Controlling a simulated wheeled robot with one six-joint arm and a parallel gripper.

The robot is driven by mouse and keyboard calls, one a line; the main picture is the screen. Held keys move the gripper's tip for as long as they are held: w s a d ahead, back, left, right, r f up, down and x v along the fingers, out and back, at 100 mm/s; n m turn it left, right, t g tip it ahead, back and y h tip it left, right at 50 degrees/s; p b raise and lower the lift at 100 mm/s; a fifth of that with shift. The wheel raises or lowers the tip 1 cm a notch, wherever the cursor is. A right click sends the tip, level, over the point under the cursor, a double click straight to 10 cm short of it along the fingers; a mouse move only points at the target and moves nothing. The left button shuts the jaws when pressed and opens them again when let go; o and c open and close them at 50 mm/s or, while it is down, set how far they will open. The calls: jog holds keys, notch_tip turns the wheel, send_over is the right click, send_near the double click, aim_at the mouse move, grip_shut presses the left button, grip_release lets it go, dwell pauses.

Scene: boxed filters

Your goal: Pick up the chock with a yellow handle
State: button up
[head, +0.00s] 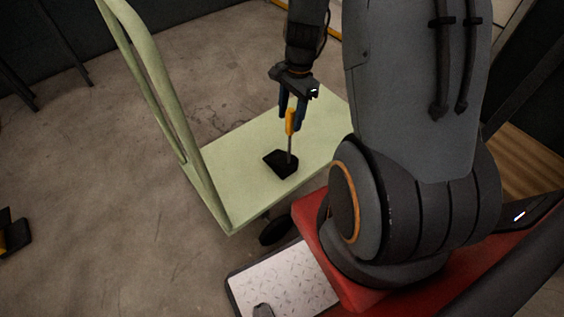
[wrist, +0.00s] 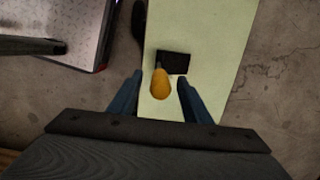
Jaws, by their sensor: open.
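The chock (head: 281,164) is a black wedge with a thin upright rod and a yellow handle (head: 291,121). It sits on the pale green deck of a cart (head: 232,169). In the wrist view the yellow handle (wrist: 160,84) points up toward the camera, with the black chock body (wrist: 173,62) beyond it. My gripper (head: 292,117) is open above the deck, its two blue fingers on either side of the handle. In the wrist view my gripper (wrist: 159,84) shows gaps between the handle and both fingers.
The cart has a tall pale green push handle (head: 165,110) on its left side. A black wheel (head: 277,229) shows under its near edge. A dark object (head: 14,232) lies on the concrete floor at far left. The deck around the chock is clear.

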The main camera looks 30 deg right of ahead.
aim_at(289, 123)
jog(key=f, duration=0.3)
jog(key=shift+a+f+b, duration=0.15)
jog(key=shift+a+b, duration=0.05)
jog(key=shift+b, duration=0.2)
grip_shut()
jog(key=shift+r, duration=0.2)
